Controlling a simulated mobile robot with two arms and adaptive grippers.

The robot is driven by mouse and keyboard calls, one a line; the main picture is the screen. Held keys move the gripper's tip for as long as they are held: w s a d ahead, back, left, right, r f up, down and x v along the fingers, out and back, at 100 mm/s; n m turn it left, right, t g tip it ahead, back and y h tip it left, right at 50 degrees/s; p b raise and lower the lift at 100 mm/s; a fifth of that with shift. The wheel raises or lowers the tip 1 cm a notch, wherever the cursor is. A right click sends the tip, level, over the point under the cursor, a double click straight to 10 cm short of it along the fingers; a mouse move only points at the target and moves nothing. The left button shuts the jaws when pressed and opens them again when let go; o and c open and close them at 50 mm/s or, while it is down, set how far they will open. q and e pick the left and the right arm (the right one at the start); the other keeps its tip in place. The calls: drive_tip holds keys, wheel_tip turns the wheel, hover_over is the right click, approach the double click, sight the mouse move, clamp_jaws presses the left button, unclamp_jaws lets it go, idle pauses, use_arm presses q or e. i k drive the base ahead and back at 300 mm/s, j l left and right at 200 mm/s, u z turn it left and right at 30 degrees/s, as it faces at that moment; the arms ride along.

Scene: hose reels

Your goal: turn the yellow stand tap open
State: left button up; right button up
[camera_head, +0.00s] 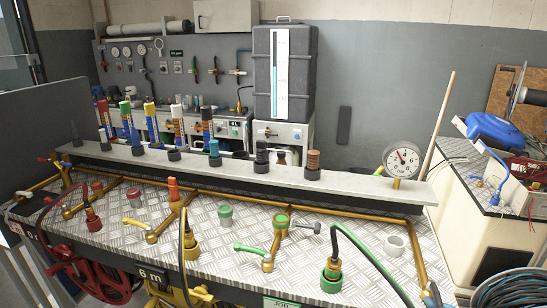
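A brass stand tap with a yellow lever (136,224) stands on the checker-plate bench top, left of centre. Its lever points to the left, away from its brass body (151,236). I cannot tell from this view whether the valve is open. A yellow hose fitting (191,248) with a dark and yellow hose stands just right of it. Neither of my grippers shows in the head view.
A tap with a green lever (252,249) stands to the right and a red-levered tap (48,201) to the left. An orange cone-shaped fitting (173,190) rises behind the yellow tap. A pressure gauge (402,159) and a shelf of fittings (330,187) run behind.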

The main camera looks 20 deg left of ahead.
sight(126, 220)
drive_tip(key=u, duration=1.6)
